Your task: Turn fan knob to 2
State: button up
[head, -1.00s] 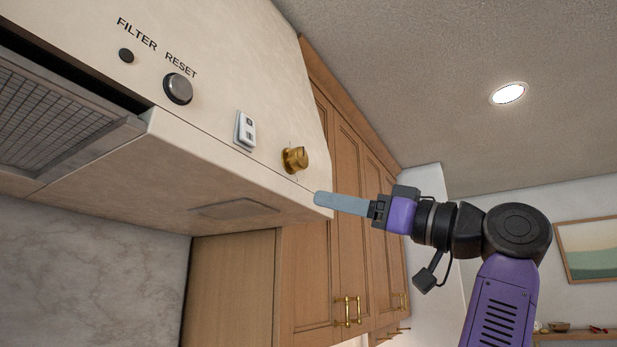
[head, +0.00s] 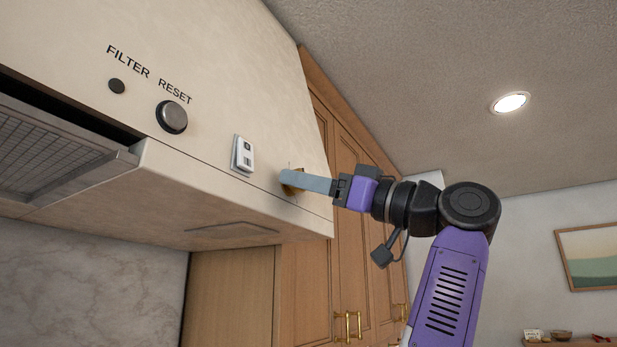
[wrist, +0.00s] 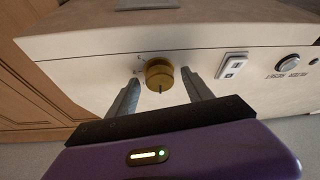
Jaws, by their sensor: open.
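The brass fan knob (wrist: 159,75) sits on the cream front face of the range hood. In the wrist view it lies between my two open fingers, with a gap on each side, and a dark pointer line shows on it. Small marks beside the knob are too small to read. My gripper (wrist: 158,93) is open, and the fingertips reach about level with the knob. In the head view my gripper (head: 290,180) covers most of the knob (head: 293,190), leaving only a little brass in sight.
A white switch (head: 243,155) and a round dark reset button (head: 172,117) are on the hood (head: 240,60) left of the knob. Wooden cabinets (head: 330,270) stand beyond the hood. The space right of my arm is open.

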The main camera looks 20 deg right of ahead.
grip_shut()
jog(key=shift+f+m, duration=0.1)
jog(key=shift+m, duration=0.3)
jog(key=shift+s+a+r+m+t+h, duration=0.1)
jog(key=shift+m+t+h, duration=0.15)
jog(key=shift+m+h, duration=2.45)
jog(key=shift+s+a+r+m+t+h, duration=0.15)
jog(key=shift+m+h, duration=0.5)
jog(key=shift+m, duration=4.2)
jog(key=shift+w+a+r+m+t+h, duration=0.1)
jog(key=shift+m+t+h, duration=0.2)
jog(key=shift+m+h, duration=2.4)
jog(key=shift+m+y, duration=1.05)
jog(key=shift+m, duration=0.2)
